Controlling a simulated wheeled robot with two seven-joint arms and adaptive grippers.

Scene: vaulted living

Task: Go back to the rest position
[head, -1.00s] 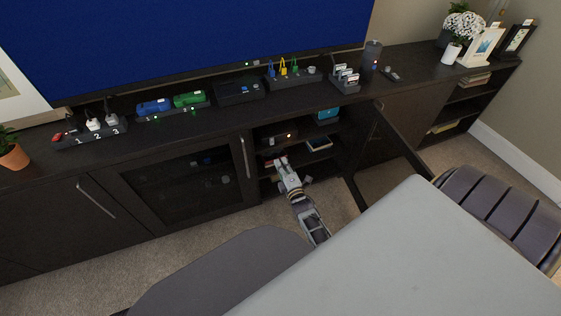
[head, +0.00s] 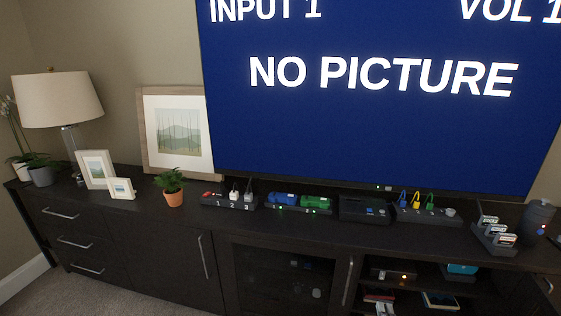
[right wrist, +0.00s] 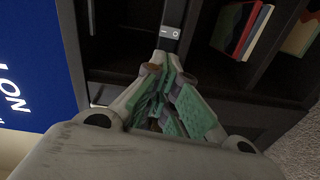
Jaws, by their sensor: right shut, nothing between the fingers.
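My right gripper (right wrist: 165,65) is shut and empty in the right wrist view, its green-padded fingers drawn together. Its tips point into the dark cabinet, close to a black strip (right wrist: 172,30) with a small white marking. I cannot tell whether they touch it. In the head view only a bit of this gripper (head: 384,309) shows at the bottom edge, in front of the open shelves. My left gripper is in neither view.
A dark media cabinet (head: 130,235) runs across the head view. A potted plant (head: 173,187), power strip (head: 228,202), black box (head: 363,209) and card rack (head: 494,238) stand on it. The television (head: 370,140) reads "NO PICTURE". Books (right wrist: 240,30) stand on a shelf.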

